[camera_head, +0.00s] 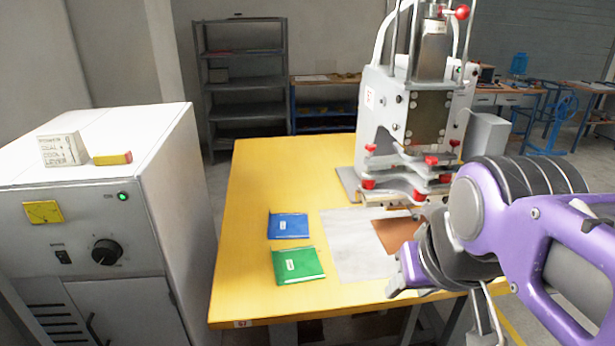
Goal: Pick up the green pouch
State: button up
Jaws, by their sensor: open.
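The green pouch (298,265) lies flat near the front left of the yellow table (245,290), with a small white label on it. A blue pouch (289,226) lies just behind it, apart from it. My gripper (398,285) is at the right of the green pouch, near the table's front edge. It is open and does not touch the pouch. Part of the gripper is hidden behind my purple arm.
A white sheet (350,245) with a brown piece (396,233) lies right of the pouches. A welding press (415,130) with red knobs stands behind it. A white cabinet (170,200) stands left of the table. The table's left part is clear.

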aim_at(292, 265)
jog(key=i+j+z, duration=0.15)
jog(key=j+z, duration=0.25)
jog(key=i+j+z, duration=0.1)
jog(key=z, duration=0.3)
jog(key=j, duration=0.1)
